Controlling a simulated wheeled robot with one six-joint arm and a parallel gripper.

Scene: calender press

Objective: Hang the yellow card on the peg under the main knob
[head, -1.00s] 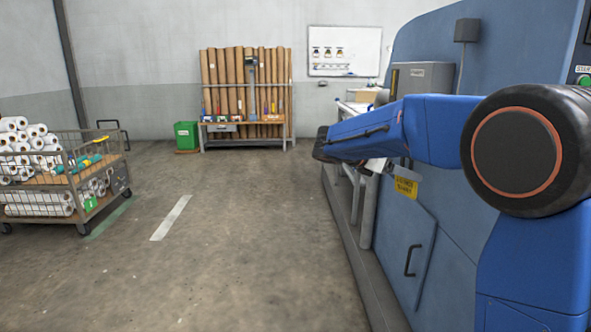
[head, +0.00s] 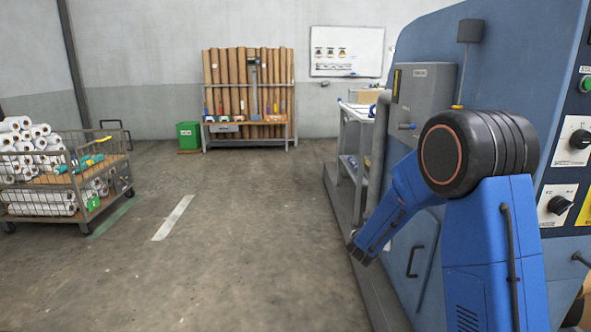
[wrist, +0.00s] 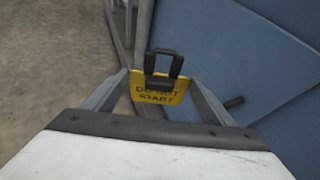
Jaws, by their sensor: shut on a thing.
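The yellow card (wrist: 150,97) reads "DO NOT START" in the wrist view. My gripper (wrist: 163,65) is shut on it at its upper part, and the card hangs in front of the blue machine side. In the head view, the card and gripper fingers are not visible. Two black knobs, the upper one (head: 579,138) and the lower one (head: 559,205), sit on pale plates on the machine panel at the right edge; I cannot tell which is the main knob. A short dark rod (head: 580,258) sticks out below them, possibly the peg.
The blue machine (head: 520,70) fills the right side, with a door handle (head: 415,261) low down. A grey box (head: 425,90) and a side table (head: 358,110) stand beyond my arm. A cart of white rolls (head: 65,180) stands left. The middle floor is clear.

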